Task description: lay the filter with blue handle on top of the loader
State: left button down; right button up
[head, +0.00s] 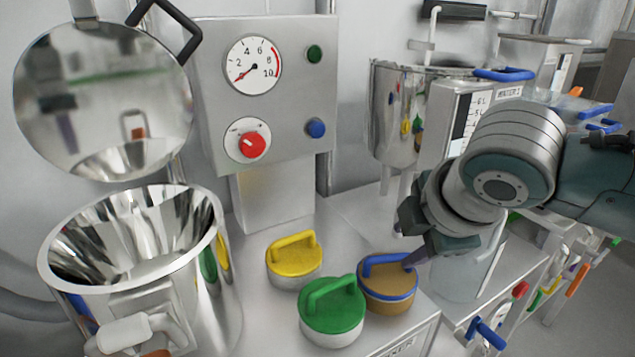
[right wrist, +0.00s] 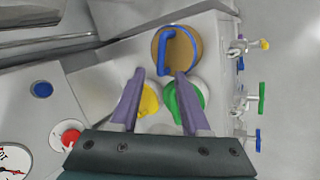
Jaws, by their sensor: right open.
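The filter with blue handle (head: 388,284) is a round piece with a brown top, a blue rim and a blue handle, lying on the steel counter. It also shows in the right wrist view (right wrist: 188,52). My right gripper (head: 408,245) is open and empty, just above and beside this filter. In the right wrist view its fingertips (right wrist: 160,74) point towards the blue handle, which is not clearly between them. The steel vessel with a raised round lid (head: 130,240) at the left seems to be the loader; its mouth is open. My left gripper is not in view.
A yellow-handled filter (head: 294,262) and a green-handled filter (head: 332,315) stand close to the blue one. Behind is a panel (head: 280,90) with a gauge, a red knob and buttons. A steel pot (head: 395,120) stands at the back right.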

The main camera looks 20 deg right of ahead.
jog(key=s+a+m+g, duration=0.1)
jog(key=s+a+m, duration=0.2)
jog(key=s, duration=0.4)
jog(key=s+a+m+g+y, duration=0.1)
jog(key=s+a+m, duration=0.1)
jog(key=s+m, duration=0.3)
jog(key=s+a+r+m+y, duration=0.1)
jog(key=s+a+m, duration=0.2)
jog(key=s, duration=0.6)
jog(key=shift+a+m+g+p, duration=0.3)
jog(key=shift+m+g+p, duration=0.1)
jog(key=shift+m, duration=0.3)
